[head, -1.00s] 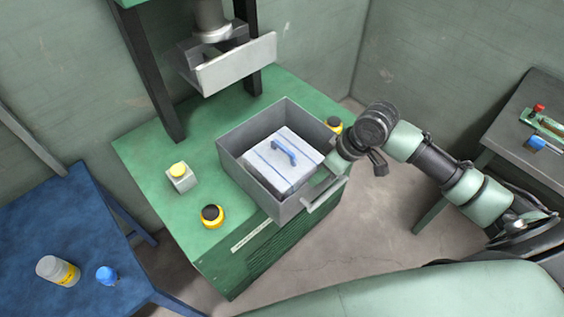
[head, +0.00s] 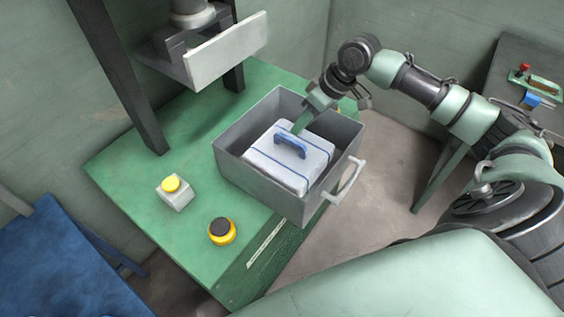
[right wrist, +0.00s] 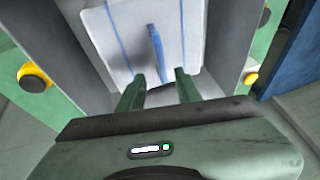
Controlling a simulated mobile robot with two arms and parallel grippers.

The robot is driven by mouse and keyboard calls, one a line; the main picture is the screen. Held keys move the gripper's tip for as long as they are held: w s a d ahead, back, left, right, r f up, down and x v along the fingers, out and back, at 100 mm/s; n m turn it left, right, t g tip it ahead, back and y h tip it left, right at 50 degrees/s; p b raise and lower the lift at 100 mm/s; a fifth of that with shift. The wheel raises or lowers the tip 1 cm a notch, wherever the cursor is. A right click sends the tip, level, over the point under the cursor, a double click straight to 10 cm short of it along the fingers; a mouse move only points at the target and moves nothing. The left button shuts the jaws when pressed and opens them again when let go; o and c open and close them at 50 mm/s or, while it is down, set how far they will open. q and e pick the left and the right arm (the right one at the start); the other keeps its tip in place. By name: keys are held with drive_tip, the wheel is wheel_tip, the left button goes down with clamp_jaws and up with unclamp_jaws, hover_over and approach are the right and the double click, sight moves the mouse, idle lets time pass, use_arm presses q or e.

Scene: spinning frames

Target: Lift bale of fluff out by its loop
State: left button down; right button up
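The bale of fluff (head: 290,165) is a pale grey-white block with blue straps, sitting inside a grey open-topped box (head: 240,178). Its blue loop (head: 291,146) stands up from its top. In the right wrist view the loop (right wrist: 157,48) is ahead of my right gripper (right wrist: 159,80), near the line between the two green fingers. In the head view my right gripper (head: 301,121) is just behind the loop, over the box; contact is not clear. My left gripper is not in view.
The box has a handle (head: 346,181) on its front right side and stands on a green machine top (head: 130,160). A grey press plate (head: 225,50) hangs behind. Yellow-topped (head: 171,184) and black-topped (head: 221,231) buttons stand left of the box. A blue table (head: 60,265) is at lower left.

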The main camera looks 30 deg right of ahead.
sight(290, 141)
drive_tip(key=x, duration=0.3)
drive_tip(key=shift+w+a+p, duration=0.15)
drive_tip(key=shift+a+p, duration=0.1)
drive_tip(key=shift+p, duration=0.1)
drive_tip(key=shift+f, duration=0.35)
drive_tip(key=x, duration=0.1)
drive_tip(key=p+x, duration=0.1)
drive_tip(key=x, duration=0.1)
drive_tip(key=shift+f+p, duration=0.3)
drive_tip(key=shift+f, duration=0.1)
drive_tip(key=shift+a+f, duration=0.15)
drive_tip(key=shift+f, duration=0.3)
clamp_jaws()
drive_tip(key=shift+r, duration=0.1)
